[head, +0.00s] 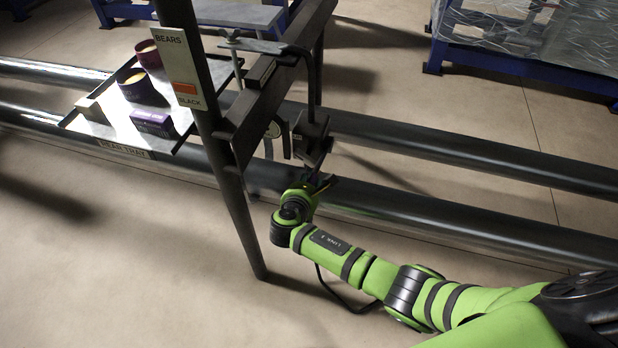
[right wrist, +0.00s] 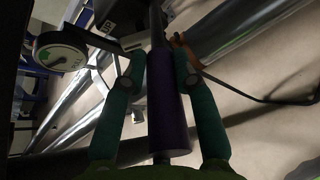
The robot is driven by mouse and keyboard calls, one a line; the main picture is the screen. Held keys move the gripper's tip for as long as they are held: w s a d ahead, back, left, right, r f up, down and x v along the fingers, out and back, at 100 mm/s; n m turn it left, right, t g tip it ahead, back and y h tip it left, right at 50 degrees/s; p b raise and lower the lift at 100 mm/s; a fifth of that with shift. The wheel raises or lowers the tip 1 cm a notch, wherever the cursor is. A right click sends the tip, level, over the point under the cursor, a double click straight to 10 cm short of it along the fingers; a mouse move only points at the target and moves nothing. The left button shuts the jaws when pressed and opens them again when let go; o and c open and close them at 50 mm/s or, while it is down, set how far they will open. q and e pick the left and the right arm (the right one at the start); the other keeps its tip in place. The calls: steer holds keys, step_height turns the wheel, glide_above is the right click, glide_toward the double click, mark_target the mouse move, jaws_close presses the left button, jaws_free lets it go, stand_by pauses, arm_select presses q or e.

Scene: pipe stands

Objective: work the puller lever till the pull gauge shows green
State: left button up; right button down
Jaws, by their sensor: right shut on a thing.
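My right gripper (head: 318,183) is at the puller (head: 312,138), which hangs under the dark stand frame above the pipes. In the right wrist view the gripper's two green fingers (right wrist: 158,62) are closed on either side of the puller lever (right wrist: 168,115), a dark bar with a purple grip. The pull gauge (right wrist: 62,52) is a round dial at the upper left of that view, with a pale face, a dark needle and some green. I cannot tell exactly where the needle points. In the head view the gripper mostly hides the lever. My left gripper is not in view.
Long dark pipes (head: 450,155) run across the floor. The stand's leg (head: 230,190) is left of my right arm. A gear tray (head: 78,122) with purple containers sits beyond that leg. Blue-framed racks (head: 520,68) stand behind. The front floor is clear.

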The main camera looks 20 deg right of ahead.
steer(key=shift+d, duration=0.15)
steer(key=c, duration=1)
jaws_free()
steer(key=v, duration=1.2)
